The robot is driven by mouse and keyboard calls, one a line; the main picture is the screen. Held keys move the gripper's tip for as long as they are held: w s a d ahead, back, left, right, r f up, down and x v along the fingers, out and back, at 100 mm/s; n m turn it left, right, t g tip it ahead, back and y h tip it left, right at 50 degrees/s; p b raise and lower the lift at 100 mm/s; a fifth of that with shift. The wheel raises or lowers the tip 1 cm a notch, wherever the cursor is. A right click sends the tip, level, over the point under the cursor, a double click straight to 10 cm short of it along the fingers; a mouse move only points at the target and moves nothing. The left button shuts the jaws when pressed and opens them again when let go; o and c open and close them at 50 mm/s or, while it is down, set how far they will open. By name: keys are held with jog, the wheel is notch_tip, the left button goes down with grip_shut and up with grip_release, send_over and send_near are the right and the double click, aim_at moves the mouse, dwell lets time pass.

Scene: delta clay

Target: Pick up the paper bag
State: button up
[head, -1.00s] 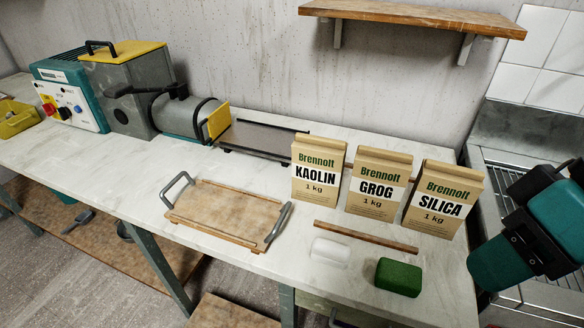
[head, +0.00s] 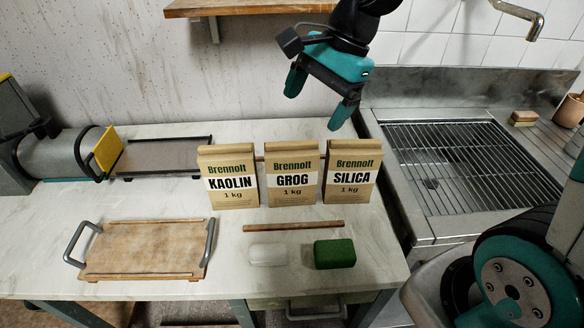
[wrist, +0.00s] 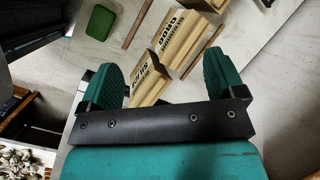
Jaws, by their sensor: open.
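Three tan paper bags stand upright in a row on the pale worktop: KAOLIN (head: 229,195), GROG (head: 292,192) and SILICA (head: 350,190). The task line does not say which one. My gripper (head: 318,98) is open and empty, pointing down above and behind the GROG and SILICA bags. In the wrist view my gripper (wrist: 160,61) has its fingers spread. The SILICA bag (wrist: 149,84) shows between them and the GROG bag (wrist: 178,38) just beyond. I see no contact with a bag.
A wooden strip (head: 293,226), a white block (head: 268,255) and a green block (head: 334,254) lie before the bags. A wooden tray (head: 145,275) with grey handles lies left. A sink with a grating (head: 450,160) is right. A wooden shelf (head: 235,7) hangs above.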

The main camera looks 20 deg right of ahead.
jog(key=w+d+m+p, duration=0.1)
jog(key=w+d+m, duration=0.45)
jog(key=m, duration=0.35)
send_near(293, 142)
jog(key=x, duration=0.7)
jog(key=shift+s+d+f+p, duration=0.1)
jog(key=shift+s+d+p, duration=0.15)
jog(key=shift+s+p, duration=0.05)
jog(key=x, duration=0.2)
jog(key=p+x, duration=0.1)
jog(key=x, duration=0.1)
jog(key=shift+w+a+f, duration=0.2)
jog(key=shift+a+f, duration=0.05)
jog(key=shift+a, duration=0.2)
jog(key=shift+a+f, duration=0.1)
jog(key=shift+f, duration=0.2)
jog(key=shift+f, duration=0.1)
jog(key=shift+w+t, duration=0.1)
jog(key=shift+t, duration=0.2)
grip_shut()
